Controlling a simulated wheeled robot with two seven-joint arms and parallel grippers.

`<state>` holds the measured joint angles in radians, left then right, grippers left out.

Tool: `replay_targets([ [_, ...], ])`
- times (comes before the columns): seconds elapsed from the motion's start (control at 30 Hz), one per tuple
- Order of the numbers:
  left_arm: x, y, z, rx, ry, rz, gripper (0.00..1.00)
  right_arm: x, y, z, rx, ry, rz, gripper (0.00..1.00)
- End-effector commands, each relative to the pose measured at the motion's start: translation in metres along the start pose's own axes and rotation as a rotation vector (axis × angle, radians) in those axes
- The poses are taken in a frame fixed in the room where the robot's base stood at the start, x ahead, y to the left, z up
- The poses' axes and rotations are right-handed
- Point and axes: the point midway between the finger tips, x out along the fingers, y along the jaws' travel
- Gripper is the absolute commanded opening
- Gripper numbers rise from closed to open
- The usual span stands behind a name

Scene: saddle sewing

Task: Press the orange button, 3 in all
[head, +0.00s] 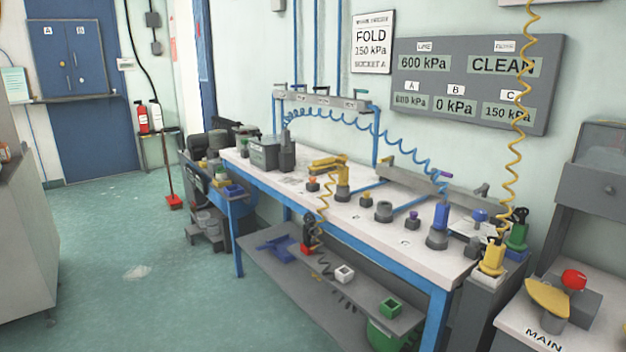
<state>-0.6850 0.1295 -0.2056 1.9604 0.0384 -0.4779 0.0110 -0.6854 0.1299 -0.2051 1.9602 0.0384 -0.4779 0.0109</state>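A small orange-topped button (313,180) stands on a dark base on the white workbench (290,185), left of a yellow fitting (342,178). A second small block with an orange or yellow top (366,198) stands to the right, beyond that fitting; at this size I cannot tell its exact colour. A block with a purple top (412,216) is further right. I cannot tell whether any of them is pressed. Neither of my grippers is in view.
A grey wall panel (545,75) reads 600 kPa, CLEAN, 0 kPa and 150 kPa. A blue-topped fitting (440,217) and a yellow one (493,255) stand at the bench's right end. A red knob (573,279) is at lower right. The floor (120,240) at left is mostly clear.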

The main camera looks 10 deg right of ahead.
Motion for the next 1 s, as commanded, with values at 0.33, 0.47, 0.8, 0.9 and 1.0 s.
replay_targets([
  [0.33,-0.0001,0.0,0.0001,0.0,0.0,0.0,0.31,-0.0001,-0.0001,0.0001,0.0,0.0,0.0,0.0],
  [0.47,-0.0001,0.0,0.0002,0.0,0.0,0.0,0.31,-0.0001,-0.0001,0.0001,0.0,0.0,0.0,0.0],
  [0.8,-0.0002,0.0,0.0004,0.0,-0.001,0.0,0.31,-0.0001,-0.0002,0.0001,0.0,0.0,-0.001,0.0],
  [0.9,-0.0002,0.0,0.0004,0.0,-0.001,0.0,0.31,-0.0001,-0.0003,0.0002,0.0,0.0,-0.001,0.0],
  [1.0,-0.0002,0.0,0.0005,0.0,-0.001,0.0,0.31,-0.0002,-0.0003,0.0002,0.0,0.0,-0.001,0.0],
])
